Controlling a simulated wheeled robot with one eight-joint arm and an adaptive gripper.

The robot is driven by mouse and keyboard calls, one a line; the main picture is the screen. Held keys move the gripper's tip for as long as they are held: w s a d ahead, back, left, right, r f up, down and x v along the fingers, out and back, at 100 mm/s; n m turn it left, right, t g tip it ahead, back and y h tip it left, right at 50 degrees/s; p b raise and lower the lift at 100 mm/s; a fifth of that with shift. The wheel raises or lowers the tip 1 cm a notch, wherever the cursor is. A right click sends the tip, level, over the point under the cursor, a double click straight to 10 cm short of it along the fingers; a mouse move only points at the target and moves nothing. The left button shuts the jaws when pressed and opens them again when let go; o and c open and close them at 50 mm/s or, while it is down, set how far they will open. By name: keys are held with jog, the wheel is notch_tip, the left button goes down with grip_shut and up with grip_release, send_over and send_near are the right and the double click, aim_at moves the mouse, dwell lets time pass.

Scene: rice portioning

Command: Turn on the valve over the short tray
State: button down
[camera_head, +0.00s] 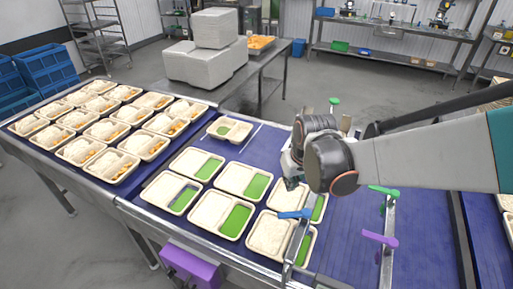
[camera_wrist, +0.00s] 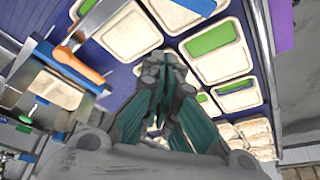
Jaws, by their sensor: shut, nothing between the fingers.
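A green handle (camera_head: 384,190) and a purple handle (camera_head: 380,239) are on a post to the right. Another green handle (camera_head: 334,101) stands behind my arm. My gripper (camera_head: 291,182) is shut and empty above the trays, apart from the handles. I cannot tell which tray is the short one.
Filled trays (camera_head: 110,165) cover the left table. Grey blocks (camera_head: 206,62) stand on a rear table. A purple box (camera_head: 190,265) juts from the front edge.

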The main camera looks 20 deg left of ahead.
notch_tip(320, 180, down, 6)
jog(key=s+m+b, duration=0.2)
jog(key=b, duration=0.3)
jog(key=shift+s+f+h, duration=0.15)
jog(key=shift+f+h, duration=0.1)
jog(key=shift+h, duration=0.05)
dwell(0.6)
